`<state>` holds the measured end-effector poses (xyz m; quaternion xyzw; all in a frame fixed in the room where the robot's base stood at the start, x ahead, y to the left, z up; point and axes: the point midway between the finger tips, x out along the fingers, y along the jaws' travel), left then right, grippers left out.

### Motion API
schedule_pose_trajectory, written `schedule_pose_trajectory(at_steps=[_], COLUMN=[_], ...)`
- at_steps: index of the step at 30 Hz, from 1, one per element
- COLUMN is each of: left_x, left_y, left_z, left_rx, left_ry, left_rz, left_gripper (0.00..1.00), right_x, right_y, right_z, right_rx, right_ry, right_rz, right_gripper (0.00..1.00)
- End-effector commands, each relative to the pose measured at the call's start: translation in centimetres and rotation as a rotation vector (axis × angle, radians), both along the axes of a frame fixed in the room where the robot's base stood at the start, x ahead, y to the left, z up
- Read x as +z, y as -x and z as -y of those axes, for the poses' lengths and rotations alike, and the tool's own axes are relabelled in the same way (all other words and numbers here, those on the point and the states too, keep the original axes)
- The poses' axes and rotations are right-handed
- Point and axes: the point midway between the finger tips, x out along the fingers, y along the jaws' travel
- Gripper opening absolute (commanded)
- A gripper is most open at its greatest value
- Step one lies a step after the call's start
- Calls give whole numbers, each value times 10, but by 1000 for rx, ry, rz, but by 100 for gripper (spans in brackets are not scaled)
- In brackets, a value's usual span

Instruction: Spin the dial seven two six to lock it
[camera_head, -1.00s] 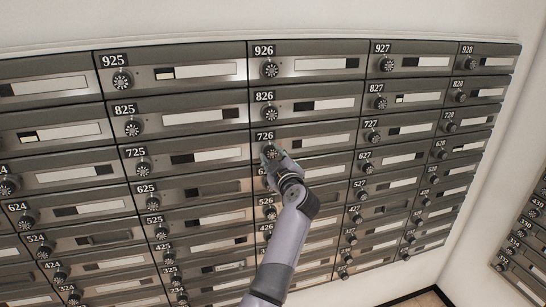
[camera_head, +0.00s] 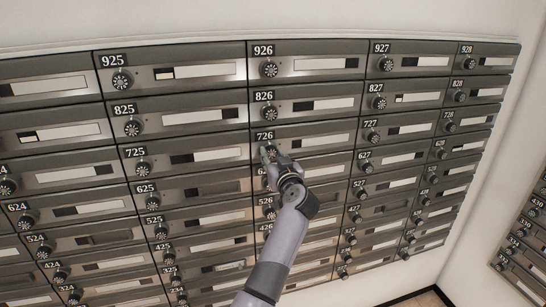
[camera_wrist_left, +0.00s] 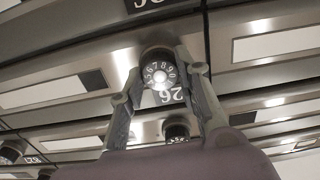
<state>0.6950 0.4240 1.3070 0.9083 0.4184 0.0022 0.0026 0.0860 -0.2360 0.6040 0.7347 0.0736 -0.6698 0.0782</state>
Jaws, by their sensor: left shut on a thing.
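The mailbox door labelled 726 (camera_head: 320,140) is in the middle of the wall of boxes in the head view. Its dial is mostly hidden behind my left gripper (camera_head: 268,154) there. In the left wrist view the round black dial (camera_wrist_left: 160,72) with white numbers sits between the two fingertips of my left gripper (camera_wrist_left: 160,78). The fingers touch it on both sides, and the gripper is shut on it. My right gripper is not in view.
Rows of similar mailboxes surround it, with dial 826 (camera_head: 271,114) just above and dial 725 (camera_head: 143,168) to the left. Another dial (camera_wrist_left: 177,131) shows below in the wrist view. A second bank of boxes (camera_head: 525,240) is at far right.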

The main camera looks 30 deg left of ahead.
Motion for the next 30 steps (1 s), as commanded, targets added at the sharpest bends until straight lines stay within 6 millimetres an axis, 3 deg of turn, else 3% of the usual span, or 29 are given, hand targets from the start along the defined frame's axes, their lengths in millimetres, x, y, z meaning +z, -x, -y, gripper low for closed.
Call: schedule_pose_trajectory(at_steps=[19,20,30], left_x=[-5,-5,-2], left_y=[0,0,0], left_z=[0,0,0], left_rx=[1,1,1], left_ry=[-30,-30,-33], left_rz=[-49,-49,-44], left_gripper=[3,31,51], right_x=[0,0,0], right_y=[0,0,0], right_z=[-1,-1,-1], right_rx=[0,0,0], right_ry=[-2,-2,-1], right_rz=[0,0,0], right_gripper=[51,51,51])
